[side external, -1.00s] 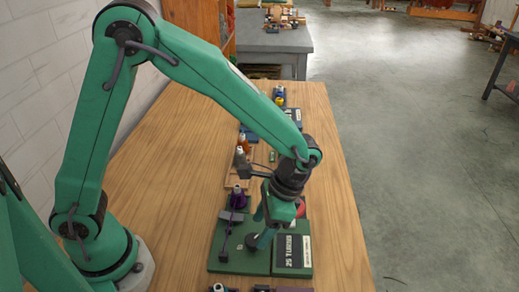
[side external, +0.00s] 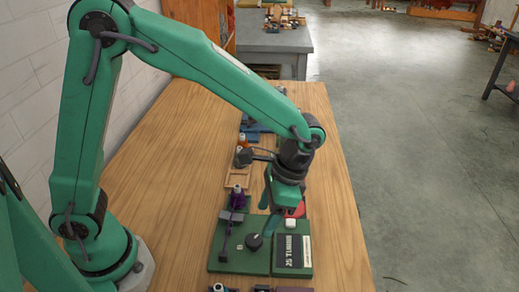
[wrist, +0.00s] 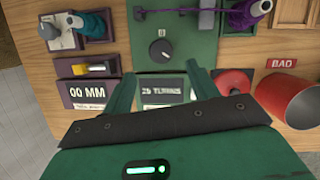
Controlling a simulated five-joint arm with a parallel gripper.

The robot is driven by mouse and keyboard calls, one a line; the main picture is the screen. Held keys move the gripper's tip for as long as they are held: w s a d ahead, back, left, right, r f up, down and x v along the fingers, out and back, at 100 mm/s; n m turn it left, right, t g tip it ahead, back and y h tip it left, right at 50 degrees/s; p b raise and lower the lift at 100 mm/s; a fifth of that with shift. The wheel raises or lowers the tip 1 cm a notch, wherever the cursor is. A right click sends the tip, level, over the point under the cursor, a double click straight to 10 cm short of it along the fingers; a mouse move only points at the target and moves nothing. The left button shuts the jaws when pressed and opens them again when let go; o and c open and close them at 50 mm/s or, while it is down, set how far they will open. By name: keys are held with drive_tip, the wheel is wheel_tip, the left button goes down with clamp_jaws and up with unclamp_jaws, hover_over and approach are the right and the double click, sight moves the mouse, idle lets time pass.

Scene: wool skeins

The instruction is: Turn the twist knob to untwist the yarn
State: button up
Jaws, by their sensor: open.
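The twist knob (side external: 254,241) is black and round and stands on a green board (side external: 232,263). In the wrist view the knob (wrist: 162,50) shows a short white mark on its top. Beside it lies a dark label plate (side external: 292,252), which seems to read "25 TURNS". Purple yarn (side external: 226,237) runs along the board's left side in the side view. My gripper (side external: 272,215) is open and empty, above the board and apart from the knob. In the wrist view its fingers (wrist: 163,90) flank the label plate, with the knob beyond them.
A red cup (wrist: 288,100) lies near a red "BAD" sign (wrist: 281,63). A "00 MM" plate (wrist: 88,92) is on the left in the wrist view. More small stations line the wooden table (side external: 165,170). The table's right strip is clear.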

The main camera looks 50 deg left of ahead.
sight(254, 239)
drive_tip(key=shift+s+a+r+t+h, duration=0.15)
drive_tip(key=shift+s+a+t+h, duration=0.3)
drive_tip(key=shift+s+t, duration=0.35)
drive_tip(key=shift+s+a+r+t+h, duration=0.15)
drive_tip(key=shift+s+a+t+h, duration=0.3)
drive_tip(key=shift+t, duration=0.45)
drive_tip(key=shift+s+d+f, duration=0.1)
drive_tip(key=shift+f, duration=3.8)
drive_tip(key=c, duration=1)
